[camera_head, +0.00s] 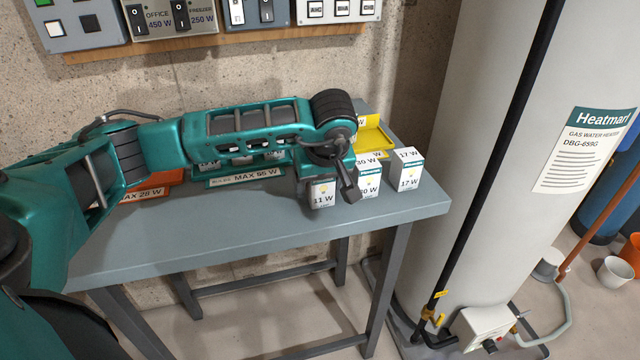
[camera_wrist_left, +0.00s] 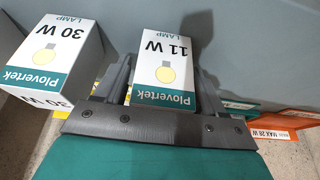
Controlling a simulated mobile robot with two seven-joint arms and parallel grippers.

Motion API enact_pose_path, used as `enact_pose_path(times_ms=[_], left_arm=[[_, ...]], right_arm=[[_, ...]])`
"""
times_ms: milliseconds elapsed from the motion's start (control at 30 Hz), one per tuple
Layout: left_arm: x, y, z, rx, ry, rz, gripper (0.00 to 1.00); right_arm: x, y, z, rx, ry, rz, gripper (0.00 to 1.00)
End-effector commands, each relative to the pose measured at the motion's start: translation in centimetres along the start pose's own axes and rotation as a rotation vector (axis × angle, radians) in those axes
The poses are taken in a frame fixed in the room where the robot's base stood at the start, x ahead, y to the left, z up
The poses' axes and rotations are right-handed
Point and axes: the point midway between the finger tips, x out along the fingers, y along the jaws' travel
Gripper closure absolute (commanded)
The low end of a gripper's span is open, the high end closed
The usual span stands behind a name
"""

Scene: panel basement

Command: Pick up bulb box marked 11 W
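The bulb box marked 11 W (camera_head: 322,194) is white with a teal band and stands upright near the front edge of the grey table (camera_head: 250,235). My left gripper (camera_head: 328,185) is lowered over it, with one dark finger on each side. In the left wrist view the 11 W box (camera_wrist_left: 163,62) sits between the two fingers of the left gripper (camera_wrist_left: 166,85). The fingers look open, with narrow gaps beside the box; contact is not clear. My right gripper is not in view.
A 30 W box (camera_wrist_left: 52,58) stands close beside one finger. A 17 W box (camera_head: 408,170) stands near the table's right end. Behind are a yellow tray (camera_head: 374,135), a green MAX 66 W tray (camera_head: 245,177) and an orange tray (camera_head: 145,193). A heater tank (camera_head: 500,120) stands right.

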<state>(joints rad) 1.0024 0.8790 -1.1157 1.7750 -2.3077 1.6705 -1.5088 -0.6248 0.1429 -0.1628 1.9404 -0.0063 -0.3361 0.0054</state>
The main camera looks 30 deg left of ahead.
Motion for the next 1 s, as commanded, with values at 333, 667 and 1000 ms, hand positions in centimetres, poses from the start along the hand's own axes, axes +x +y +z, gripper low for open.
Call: enact_pose_path(times_ms=[333, 667, 1000], left_arm=[[-0.1, 0.0, 0.0, 0.0, 0.0, 0.001, 0.64], [-0.1, 0.0, 0.0, -0.001, 0.001, 0.001, 0.77], [-2.7, 0.1, -1.2, -0.002, 0.003, 0.004, 0.77]], right_arm=[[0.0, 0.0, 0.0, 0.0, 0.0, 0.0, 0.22], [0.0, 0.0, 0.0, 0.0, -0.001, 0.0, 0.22], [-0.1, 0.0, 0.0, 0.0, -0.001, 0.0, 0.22]])
